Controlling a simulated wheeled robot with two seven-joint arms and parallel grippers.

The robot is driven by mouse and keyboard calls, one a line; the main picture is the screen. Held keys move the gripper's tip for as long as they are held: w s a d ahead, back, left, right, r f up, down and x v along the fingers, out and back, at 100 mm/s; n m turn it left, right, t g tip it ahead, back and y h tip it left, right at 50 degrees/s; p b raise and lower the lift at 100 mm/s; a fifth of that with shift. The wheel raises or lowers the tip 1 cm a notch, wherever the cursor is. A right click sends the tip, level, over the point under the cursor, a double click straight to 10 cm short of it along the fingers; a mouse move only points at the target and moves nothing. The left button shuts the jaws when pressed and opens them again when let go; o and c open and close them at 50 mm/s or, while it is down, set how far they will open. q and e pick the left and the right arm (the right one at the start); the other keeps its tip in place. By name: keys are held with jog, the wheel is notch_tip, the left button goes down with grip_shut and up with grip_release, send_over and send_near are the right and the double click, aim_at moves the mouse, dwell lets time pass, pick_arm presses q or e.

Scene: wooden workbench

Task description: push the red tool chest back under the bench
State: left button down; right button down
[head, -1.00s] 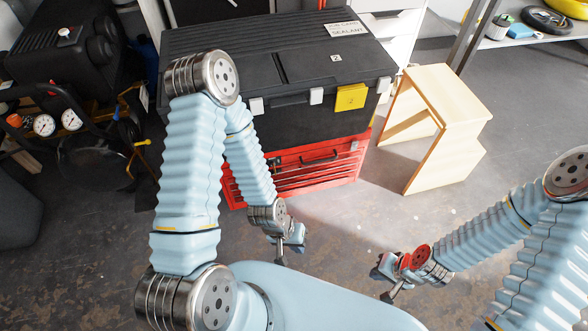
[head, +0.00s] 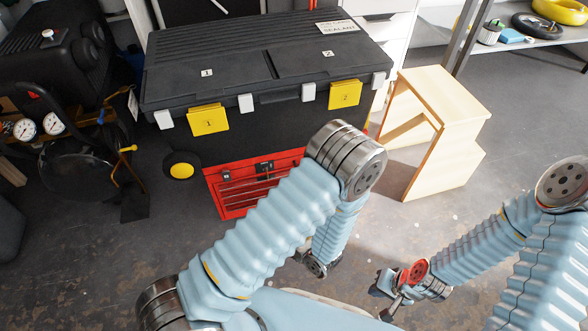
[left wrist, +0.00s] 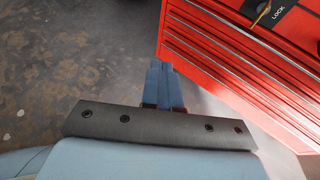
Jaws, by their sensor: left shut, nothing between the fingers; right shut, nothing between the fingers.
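The red tool chest (head: 228,200) stands low on the floor beneath a big black toolbox (head: 255,75), its drawer fronts facing me. My left arm hides its right part in the head view. In the left wrist view the red chest (left wrist: 245,55) fills the upper right with its drawer fronts, and a dark strip marked LOCK lies across it. My left gripper (left wrist: 162,72) is shut and empty, its fingertips over the floor beside the chest. My right gripper (head: 386,294) is shut and empty, in front and to the right of the chest. I cannot make out the bench.
A light wooden step stool (head: 445,130) stands right of the chest. A black machine with gauges (head: 40,125) stands at the left. A shelf (head: 500,40) with several items is at the upper right. The floor in front of the chest is clear apart from my arms.

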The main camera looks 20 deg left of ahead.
aim_at(291, 154)
pick_arm(q)
jog(key=w+d+r+m+t+h, duration=0.2)
jog(key=w+d+r+m+t, duration=0.4)
jog(key=w+d+t, duration=0.35)
jog(key=shift+t, duration=0.35)
jog(key=x, duration=0.4)
jog(key=b+x, duration=0.1)
jog(key=x, duration=0.8)
jog(key=shift+w+a+f+b, duration=0.2)
jog(key=shift+w+f+b, duration=0.05)
jog(key=shift+w+b, duration=0.1)
